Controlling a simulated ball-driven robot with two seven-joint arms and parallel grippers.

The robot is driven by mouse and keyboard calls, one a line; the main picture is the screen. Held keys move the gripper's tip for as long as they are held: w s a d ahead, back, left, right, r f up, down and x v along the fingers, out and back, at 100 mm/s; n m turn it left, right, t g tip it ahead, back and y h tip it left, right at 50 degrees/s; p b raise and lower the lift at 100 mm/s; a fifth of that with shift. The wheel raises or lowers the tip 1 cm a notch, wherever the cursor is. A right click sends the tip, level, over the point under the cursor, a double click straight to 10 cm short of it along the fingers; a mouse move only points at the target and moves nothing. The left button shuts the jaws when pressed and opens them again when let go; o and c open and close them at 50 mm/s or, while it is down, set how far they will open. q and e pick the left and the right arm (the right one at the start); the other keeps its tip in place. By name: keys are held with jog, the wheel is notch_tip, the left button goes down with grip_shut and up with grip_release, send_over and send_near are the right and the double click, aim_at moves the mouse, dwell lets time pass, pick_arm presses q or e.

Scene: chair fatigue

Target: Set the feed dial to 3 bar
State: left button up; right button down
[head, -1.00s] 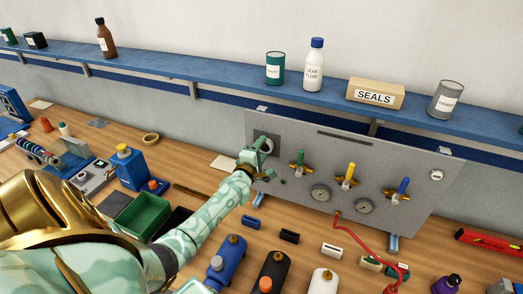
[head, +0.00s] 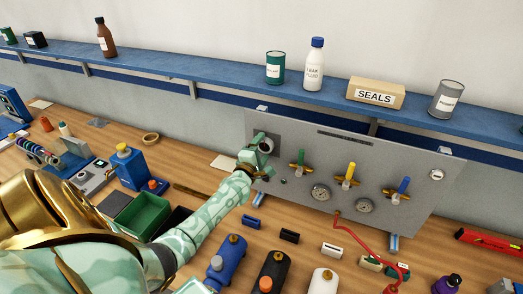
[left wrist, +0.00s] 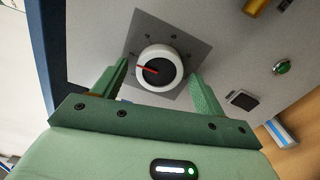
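The feed dial (left wrist: 155,70) is a round white knob with a dark face and a red pointer, on a grey square plate (left wrist: 191,48). In the left wrist view the pointer points left and slightly up. The marks around it are too small to read. My left gripper (left wrist: 158,74) is open, with one green finger on each side of the knob; I cannot tell whether they touch it. In the head view my left gripper (head: 262,148) is at the left end of the grey panel (head: 330,165) and partly covers the dial. My right gripper is not in view.
The panel also carries green, yellow (head: 349,171) and blue (head: 403,186) handled valves and two gauges (head: 321,192). A red hose (head: 362,246) runs from its lower edge. Bottles (head: 230,249) and small parts crowd the bench below. A blue shelf (head: 200,72) runs above.

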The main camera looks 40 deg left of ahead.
pick_arm(q)
jog(key=shift+s, duration=0.1)
jog(key=v, duration=1.6)
jog(key=shift+p, duration=0.35)
jog(key=shift+s, duration=0.1)
